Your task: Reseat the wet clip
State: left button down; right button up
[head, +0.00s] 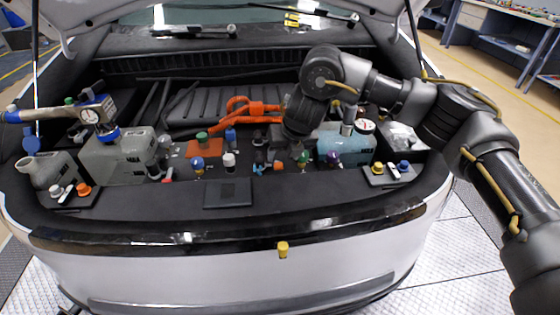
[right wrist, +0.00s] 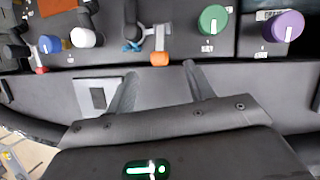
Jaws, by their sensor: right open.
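A small orange tab (right wrist: 160,58) on a grey upright stem, possibly the clip, shows in the right wrist view just beyond my fingertips; in the head view the orange tab (head: 278,166) is left of the green knob. A small blue piece (right wrist: 132,46) lies just to its left, also seen in the head view (head: 258,169). I cannot tell which part is wet. My right gripper (right wrist: 160,80) is open and empty, its fingers apart and pointing toward the orange tab without touching it. In the head view its fingertips are hidden. My left gripper is not in view.
A green knob (right wrist: 213,20) and a purple knob (right wrist: 284,26) stand right of the tab; a white cap (right wrist: 84,37) and a blue cap (right wrist: 50,44) stand left. A dark flat plate (head: 228,193) lies in front. The orange hose (head: 240,107) runs behind.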

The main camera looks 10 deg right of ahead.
aim_at(279, 166)
jog(key=x, duration=0.3)
jog(key=shift+f, duration=0.3)
jog(key=shift+w+a+f, duration=0.15)
jog(key=shift+w+f, duration=0.1)
jog(key=shift+f, duration=0.2)
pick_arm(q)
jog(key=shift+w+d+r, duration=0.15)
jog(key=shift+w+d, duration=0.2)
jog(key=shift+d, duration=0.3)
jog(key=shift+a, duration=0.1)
pick_arm(e)
jog(key=c, duration=0.9)
jog(key=shift+s+f+t+b, duration=0.2)
jog(key=shift+f+t+b, duration=0.25)
jog(key=shift+b, duration=0.2)
jog(key=shift+c, duration=0.4)
jog(key=shift+s, duration=0.1)
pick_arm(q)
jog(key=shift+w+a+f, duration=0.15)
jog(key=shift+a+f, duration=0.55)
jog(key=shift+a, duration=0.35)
pick_arm(e)
jog(key=shift+r+t, duration=0.15)
jog(key=shift+t, duration=0.1)
